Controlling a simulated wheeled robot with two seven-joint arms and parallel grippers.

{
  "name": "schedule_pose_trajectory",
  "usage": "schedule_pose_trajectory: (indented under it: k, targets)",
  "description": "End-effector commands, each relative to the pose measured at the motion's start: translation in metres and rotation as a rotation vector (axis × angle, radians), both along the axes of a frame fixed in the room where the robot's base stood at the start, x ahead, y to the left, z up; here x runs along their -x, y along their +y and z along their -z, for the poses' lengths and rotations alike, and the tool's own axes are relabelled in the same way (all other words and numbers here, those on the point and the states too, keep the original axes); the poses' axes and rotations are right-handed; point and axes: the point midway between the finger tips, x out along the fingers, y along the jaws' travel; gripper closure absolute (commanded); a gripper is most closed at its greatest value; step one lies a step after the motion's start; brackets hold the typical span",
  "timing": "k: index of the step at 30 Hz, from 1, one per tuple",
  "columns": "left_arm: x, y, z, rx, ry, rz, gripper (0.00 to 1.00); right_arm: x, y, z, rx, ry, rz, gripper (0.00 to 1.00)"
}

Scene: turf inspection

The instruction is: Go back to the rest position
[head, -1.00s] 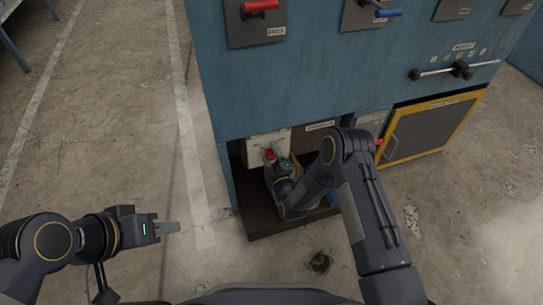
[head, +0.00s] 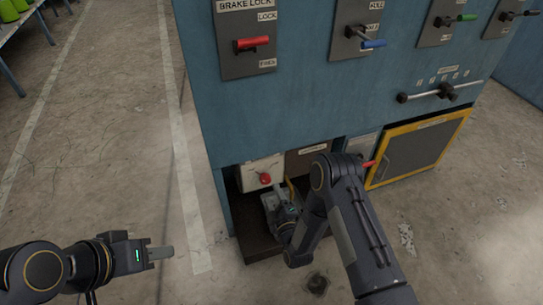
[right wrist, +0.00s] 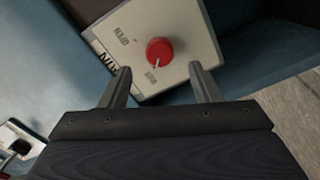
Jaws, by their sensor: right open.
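My right gripper (right wrist: 162,86) is open and empty in the right wrist view. Its fingers point at a pale box with a red round knob (right wrist: 159,51), and there is a gap between fingertips and knob. In the head view the knob (head: 265,179) sits on the white box (head: 250,172) in the low recess of the blue cabinet. The right gripper (head: 268,201) is just below and in front of it, partly hidden by my right arm. My left gripper (head: 160,253) hangs over bare floor at lower left; its fingers are seen edge-on.
The blue cabinet (head: 290,105) carries a red brake lock lever (head: 252,44), a blue lever (head: 372,43) and a green lever (head: 466,17). A yellow-framed panel (head: 415,155) is right of my right arm. Floor at left is clear up to a table (head: 25,22).

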Motion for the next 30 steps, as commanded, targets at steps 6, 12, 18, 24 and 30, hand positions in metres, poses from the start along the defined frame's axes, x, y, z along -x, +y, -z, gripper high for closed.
schedule_pose_trajectory:
  k: [6,12,18,24,30]
  targets:
    - [0.000,0.000,0.000,0.000,0.000,0.000,0.64,-0.005,-0.002,-0.005,-0.007,0.008,0.004,0.43]
    - [0.000,0.000,0.000,0.000,0.000,0.000,0.64,-0.041,-0.031,-0.053,-0.100,0.131,0.049,0.43]
    - [0.000,0.000,0.000,0.000,0.000,0.000,0.64,-0.060,-0.081,-0.128,-0.285,0.350,0.131,0.43]
    - [0.000,0.000,0.000,0.000,0.000,0.000,0.64,-0.033,-0.129,-0.198,-0.497,0.571,0.228,0.43]
    - [0.000,0.000,0.000,0.000,0.000,0.000,0.64,0.033,-0.166,-0.254,-0.715,0.780,0.333,0.43]
